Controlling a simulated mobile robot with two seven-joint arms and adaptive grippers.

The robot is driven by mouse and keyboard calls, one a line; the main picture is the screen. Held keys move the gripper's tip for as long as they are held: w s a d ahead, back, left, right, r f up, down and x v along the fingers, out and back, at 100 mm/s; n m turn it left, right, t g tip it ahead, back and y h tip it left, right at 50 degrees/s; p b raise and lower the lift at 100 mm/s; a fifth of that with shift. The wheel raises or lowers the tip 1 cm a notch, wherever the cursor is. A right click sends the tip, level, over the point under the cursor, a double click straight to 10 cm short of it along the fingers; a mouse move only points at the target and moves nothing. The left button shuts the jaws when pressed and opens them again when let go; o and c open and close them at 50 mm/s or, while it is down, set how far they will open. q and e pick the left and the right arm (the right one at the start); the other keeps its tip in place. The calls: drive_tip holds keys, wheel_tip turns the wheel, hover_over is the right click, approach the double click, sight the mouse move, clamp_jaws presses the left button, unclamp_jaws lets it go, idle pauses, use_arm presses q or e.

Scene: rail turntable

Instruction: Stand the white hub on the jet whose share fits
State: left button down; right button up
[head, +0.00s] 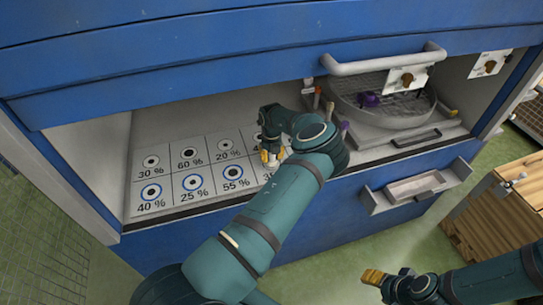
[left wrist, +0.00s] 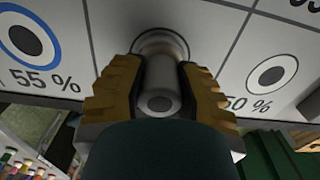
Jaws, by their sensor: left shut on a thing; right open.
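My left gripper (head: 271,160) is shut on the white hub (left wrist: 160,85), a short cylinder that looks grey in the left wrist view. Its far end is at a round jet seat (left wrist: 160,42), between the 55 % jet (left wrist: 25,40) and a jet labelled about 50 % (left wrist: 268,76). I cannot tell whether it touches the seat; that jet's label is mostly hidden. Several jets sit in two rows on the grey panel, including 30 % (head: 151,161), 60 % (head: 189,153), 40 % (head: 151,191) and 25 % (head: 193,183). My right gripper (head: 374,277) is open, low over the floor.
A round mesh turntable (head: 410,108) with purple pieces stands at the right in the blue cabinet (head: 180,60), under a bar handle (head: 385,63). A small tray (head: 415,187) juts from the front. A wooden crate (head: 515,210) stands at the right.

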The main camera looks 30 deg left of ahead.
use_arm(q)
drive_tip(key=shift+r, duration=0.1)
drive_tip(key=c, duration=0.7)
unclamp_jaws()
drive_tip(key=shift+r, duration=0.2)
wheel_tip(320, 180, up, 7)
drive_tip(key=shift+r, duration=0.1)
